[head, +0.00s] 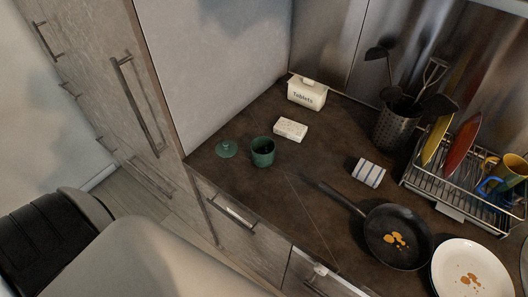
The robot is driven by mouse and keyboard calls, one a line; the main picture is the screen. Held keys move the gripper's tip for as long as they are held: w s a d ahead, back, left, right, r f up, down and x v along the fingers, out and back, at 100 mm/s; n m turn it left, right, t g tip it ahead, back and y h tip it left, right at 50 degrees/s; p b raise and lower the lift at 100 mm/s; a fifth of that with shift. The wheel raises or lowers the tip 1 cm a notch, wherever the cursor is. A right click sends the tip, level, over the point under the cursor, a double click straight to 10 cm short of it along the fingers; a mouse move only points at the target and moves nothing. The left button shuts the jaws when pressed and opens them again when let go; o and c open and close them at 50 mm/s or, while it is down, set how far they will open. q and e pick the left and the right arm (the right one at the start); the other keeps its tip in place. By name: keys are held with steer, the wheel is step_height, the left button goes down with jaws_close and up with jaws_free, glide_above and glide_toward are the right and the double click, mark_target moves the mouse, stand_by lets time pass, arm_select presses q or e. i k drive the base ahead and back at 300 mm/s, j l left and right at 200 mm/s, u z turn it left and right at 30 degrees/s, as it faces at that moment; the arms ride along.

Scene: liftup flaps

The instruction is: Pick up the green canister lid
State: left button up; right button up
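The green canister lid (226,149) lies on the dark countertop (300,215), close to its left end. It is a round, flat disc with a small knob on top. The green canister (262,152) stands upright and uncovered just to the right of the lid, with a small gap between them. Its dark opening faces up. Neither of my grippers shows in the head view, and nothing touches the lid.
A white block (290,129) and a "Tablets" box (306,93) stand behind the canister. A striped cloth (368,173), a black pan (397,237), a white plate (472,270), a utensil holder (397,127) and a dish rack (460,190) are to the right.

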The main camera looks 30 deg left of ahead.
mark_target(227, 148)
steer(key=u, duration=1.35)
steer(key=j, duration=0.1)
